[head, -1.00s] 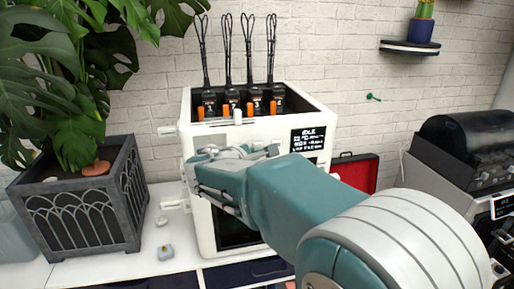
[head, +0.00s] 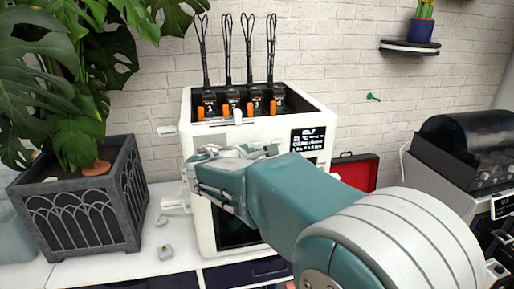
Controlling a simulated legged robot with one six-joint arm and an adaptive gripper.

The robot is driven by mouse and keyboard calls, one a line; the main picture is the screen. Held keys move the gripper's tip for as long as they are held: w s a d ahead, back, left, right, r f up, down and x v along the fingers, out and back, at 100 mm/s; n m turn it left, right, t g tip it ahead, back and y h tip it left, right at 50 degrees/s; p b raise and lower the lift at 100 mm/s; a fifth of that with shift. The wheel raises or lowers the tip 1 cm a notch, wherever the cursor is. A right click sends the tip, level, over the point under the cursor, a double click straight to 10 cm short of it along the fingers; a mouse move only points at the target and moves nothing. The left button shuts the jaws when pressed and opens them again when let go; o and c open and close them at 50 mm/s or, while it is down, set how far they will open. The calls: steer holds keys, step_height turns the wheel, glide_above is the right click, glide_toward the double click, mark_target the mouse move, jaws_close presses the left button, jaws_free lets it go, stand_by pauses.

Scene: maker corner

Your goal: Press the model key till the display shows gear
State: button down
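A white box-shaped machine (head: 290,113) stands on the white counter against the brick wall. Its small black display (head: 308,139) is on the upper right of the front and carries white text; the top line looks like "IDLE", the smaller lines are too small to read. My gripper (head: 203,172) is in front of the machine's left front side, with my forearm reaching in from the lower right. Its fingers are seen from behind, so whether they are open or shut is unclear. The model key cannot be made out; my arm hides much of the front.
Numbered black units (head: 232,101) with orange tabs and tall wire loops sit in the machine's top. A planter (head: 85,205) stands left, a red case (head: 357,172) behind right, and a black-lidded machine (head: 465,150) far right. Small grey pieces (head: 165,253) lie on the counter.

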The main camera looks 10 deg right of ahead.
steer(key=shift+s, duration=0.65)
steer(key=shift+s, duration=0.1)
steer(key=s, duration=0.4)
steer(key=shift+s, duration=0.4)
